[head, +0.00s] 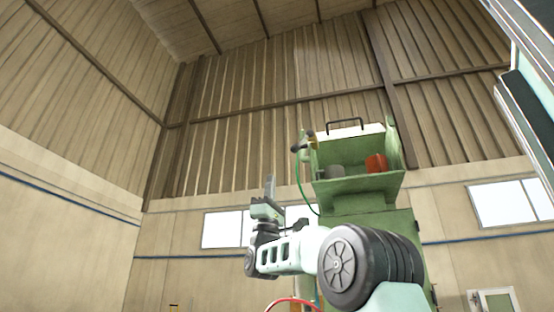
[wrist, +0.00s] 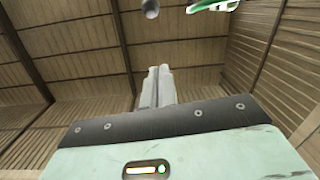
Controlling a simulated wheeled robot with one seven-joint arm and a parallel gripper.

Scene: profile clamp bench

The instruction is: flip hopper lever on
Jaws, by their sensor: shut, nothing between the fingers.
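The green hopper (head: 360,188) stands on a green machine right of centre in the head view. A small lever with a dark knob (head: 296,148) sticks out at its upper left side; whether it is on or off I cannot tell. In the wrist view a grey round knob (wrist: 150,8) shows at the top edge, probably the lever's end, with a green part (wrist: 212,5) to its right. My gripper (head: 270,183) is shut and empty, pointing up, below and left of the knob in the head view. Its fingers (wrist: 157,78) are together in the wrist view, apart from the knob.
A red-orange item (head: 376,163) and a grey item (head: 335,171) sit in the hopper's open front. A dark handle (head: 345,124) tops it. A green cable (head: 300,190) hangs at its left. The space left of the machine looks clear.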

